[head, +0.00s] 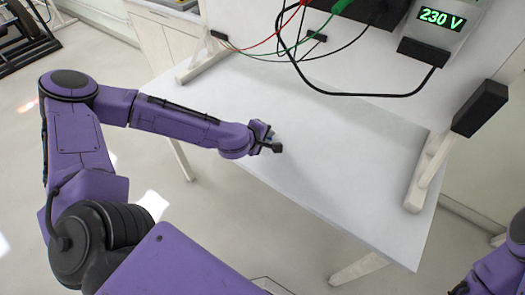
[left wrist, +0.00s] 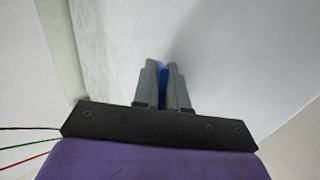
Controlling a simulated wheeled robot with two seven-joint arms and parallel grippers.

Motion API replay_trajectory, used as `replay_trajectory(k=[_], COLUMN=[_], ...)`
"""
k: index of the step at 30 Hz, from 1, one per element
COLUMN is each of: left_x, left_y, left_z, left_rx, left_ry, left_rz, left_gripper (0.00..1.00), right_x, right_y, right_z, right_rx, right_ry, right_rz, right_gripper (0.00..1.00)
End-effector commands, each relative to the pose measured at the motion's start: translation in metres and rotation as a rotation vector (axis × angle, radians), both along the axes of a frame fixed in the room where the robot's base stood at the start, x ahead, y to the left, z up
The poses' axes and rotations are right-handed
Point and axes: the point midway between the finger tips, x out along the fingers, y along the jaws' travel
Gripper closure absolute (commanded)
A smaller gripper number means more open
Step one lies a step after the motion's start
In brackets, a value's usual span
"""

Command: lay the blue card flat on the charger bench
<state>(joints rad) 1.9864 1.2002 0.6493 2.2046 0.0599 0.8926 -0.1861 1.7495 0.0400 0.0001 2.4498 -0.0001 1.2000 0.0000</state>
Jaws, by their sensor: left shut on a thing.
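The blue card (left wrist: 163,83) shows in the left wrist view as a narrow blue strip, seen edge-on between the two grey fingers. My left gripper (left wrist: 163,85) is shut on it, and the fingers hide most of the card. In the head view my left gripper (head: 271,143) is over the white charger bench (head: 340,165), near the middle of its left part. A small bit of blue shows beside the gripper there. I cannot tell how far the card is above the bench top. My right gripper is not in view.
A charger unit (head: 432,30) reading 230 V is on the upright back panel. Red, green and black cables hang from a black box (head: 370,10) toward the bench's back edge. White brackets (head: 430,170) stand at both ends. The bench top right of my left gripper is clear.

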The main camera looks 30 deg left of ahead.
Motion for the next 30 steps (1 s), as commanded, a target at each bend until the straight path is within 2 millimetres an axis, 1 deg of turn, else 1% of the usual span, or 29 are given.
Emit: replay_trajectory(k=[1,2,9,10,11,12,20,23,30], left_x=[0.000,0.000,0.000,0.000,0.000,0.000,-0.001,-0.009,-0.035], left_y=[0.000,0.000,0.000,0.000,0.000,0.000,0.000,0.001,0.003], left_z=[-0.008,-0.009,-0.008,-0.008,-0.008,-0.008,-0.006,0.006,0.030], left_rx=[0.000,0.000,-0.001,-0.001,-0.001,-0.001,-0.001,-0.001,-0.002], left_ry=[0.000,0.000,0.000,0.000,0.000,0.000,0.000,0.001,0.001], left_rz=[0.000,0.000,0.001,0.001,0.001,0.001,0.001,0.000,0.001], left_gripper=[1.00,1.00,1.00,0.85,0.75,0.71,0.71,0.71,0.71], right_x=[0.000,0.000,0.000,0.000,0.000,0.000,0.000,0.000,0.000], right_y=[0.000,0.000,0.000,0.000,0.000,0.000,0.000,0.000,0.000], right_z=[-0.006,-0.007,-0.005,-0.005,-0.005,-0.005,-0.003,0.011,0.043], right_rx=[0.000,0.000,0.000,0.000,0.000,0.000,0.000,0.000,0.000], right_ry=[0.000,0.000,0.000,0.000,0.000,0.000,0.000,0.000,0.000], right_rz=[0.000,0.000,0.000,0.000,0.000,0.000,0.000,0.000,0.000], right_gripper=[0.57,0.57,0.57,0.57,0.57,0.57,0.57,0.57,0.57])
